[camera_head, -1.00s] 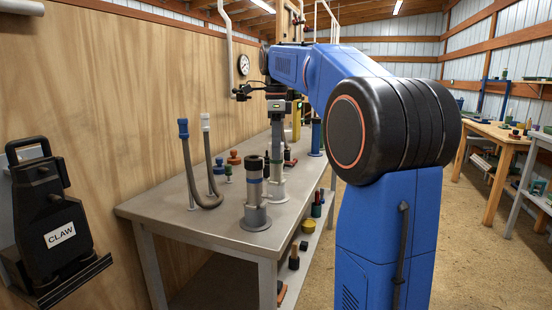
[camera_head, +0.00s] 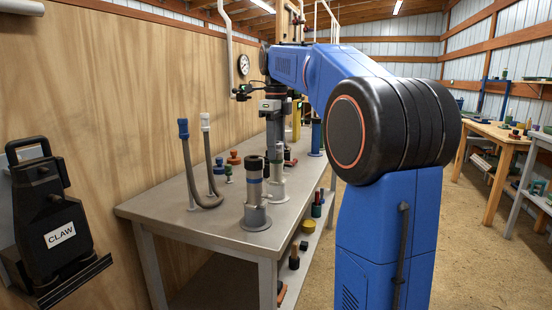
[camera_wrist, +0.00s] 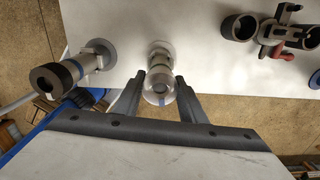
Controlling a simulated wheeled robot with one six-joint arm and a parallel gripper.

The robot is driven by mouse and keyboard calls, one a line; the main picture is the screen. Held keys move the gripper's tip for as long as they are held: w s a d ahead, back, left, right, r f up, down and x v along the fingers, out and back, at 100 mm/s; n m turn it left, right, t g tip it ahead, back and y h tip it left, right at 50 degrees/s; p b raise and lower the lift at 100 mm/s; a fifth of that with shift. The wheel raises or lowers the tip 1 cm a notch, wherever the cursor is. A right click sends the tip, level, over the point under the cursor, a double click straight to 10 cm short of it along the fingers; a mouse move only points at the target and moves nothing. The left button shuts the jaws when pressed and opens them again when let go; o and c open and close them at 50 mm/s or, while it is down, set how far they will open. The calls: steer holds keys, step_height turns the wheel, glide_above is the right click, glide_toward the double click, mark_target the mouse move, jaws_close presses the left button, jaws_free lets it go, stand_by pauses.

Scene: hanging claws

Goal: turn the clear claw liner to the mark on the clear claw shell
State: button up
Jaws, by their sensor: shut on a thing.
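The clear claw stands upright on the bench. Its see-through shell (camera_wrist: 158,70) shows in the wrist view, with a rounded pale end pointing at the camera and a small blue patch there. In the head view the clear claw (camera_head: 277,170) is a slim pale column behind the dark-topped claw. My gripper (camera_wrist: 162,84) has its two dark fingers on either side of the clear claw's upper end and is shut on it. The liner cannot be clearly told apart from the shell. Whether the marks line up is too small to tell.
Hoses (camera_head: 190,165) rise at left. A dark clamp with red parts (camera_wrist: 282,42) lies right in the wrist view.

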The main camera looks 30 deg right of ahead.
steer(key=shift+m, duration=0.4)
steer(key=shift+m, duration=0.7)
steer(key=o, duration=1.5)
steer(key=shift+c, duration=0.2)
steer(key=shift+r, duration=0.1)
steer(key=shift+c, duration=0.4)
steer(key=shift+r, duration=1.9)
